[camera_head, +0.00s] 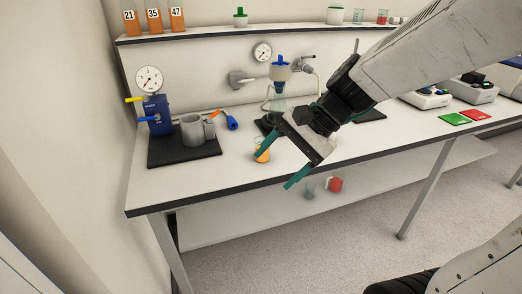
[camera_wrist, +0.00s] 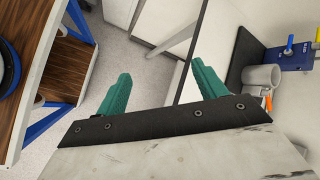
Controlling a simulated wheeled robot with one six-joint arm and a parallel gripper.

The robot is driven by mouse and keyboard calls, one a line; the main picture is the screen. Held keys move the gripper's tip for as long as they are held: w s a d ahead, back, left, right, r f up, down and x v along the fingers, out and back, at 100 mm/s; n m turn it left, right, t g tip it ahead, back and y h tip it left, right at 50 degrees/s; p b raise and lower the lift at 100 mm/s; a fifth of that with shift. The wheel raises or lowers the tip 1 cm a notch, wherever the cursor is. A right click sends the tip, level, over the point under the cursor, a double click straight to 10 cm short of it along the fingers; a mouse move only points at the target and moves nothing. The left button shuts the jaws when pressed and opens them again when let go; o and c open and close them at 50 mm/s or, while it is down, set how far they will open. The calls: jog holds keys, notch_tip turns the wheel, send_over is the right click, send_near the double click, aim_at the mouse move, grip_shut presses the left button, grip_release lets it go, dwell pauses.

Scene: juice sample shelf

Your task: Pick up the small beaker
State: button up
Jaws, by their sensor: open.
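A small glass vessel with orange liquid (camera_head: 262,153), which looks like a small beaker, stands upright near the front edge of the bench. The green finger of my gripper (camera_head: 276,175) partly covers it in the head view. My gripper is open and empty, its green fingers spread. I cannot tell how far it is from the vessel. In the wrist view the gripper (camera_wrist: 160,82) shows nothing between its fingers except floor and bench edge, and the orange vessel is not seen there. Two clear beakers stand on the upper shelf, one empty-looking (camera_head: 358,16) and one with red liquid (camera_head: 382,16).
A grey mug (camera_head: 193,131) and a blue pump (camera_head: 157,116) with a gauge stand on a black mat at the left. A filter flask (camera_head: 279,103) stands behind my gripper. A clear glass (camera_head: 310,190) and a red item (camera_head: 335,184) are on the lower shelf.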

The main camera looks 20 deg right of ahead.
jog(key=w+d+f+m+t+y, duration=0.2)
jog(key=w+f+m+t, duration=0.1)
jog(key=w+m, duration=0.5)
jog(key=m+t, duration=0.4)
jog(key=m, duration=0.4)
send_near(269, 149)
jog(key=shift+h, duration=0.4)
jog(key=x, duration=0.3)
jog(key=a+x, duration=0.1)
jog(key=x, duration=0.1)
jog(key=shift+s+r, duration=0.15)
jog(key=shift+r, duration=0.15)
jog(key=shift+w+a+f+m, duration=0.1)
jog(key=shift+w+f+m, duration=0.15)
jog(key=shift+m, duration=0.05)
jog(key=x, duration=0.7)
jog(key=shift+w+d+f, duration=0.2)
jog(key=shift+f, duration=0.05)
jog(key=c, duration=1.1)
jog(key=shift+r, duration=0.2)
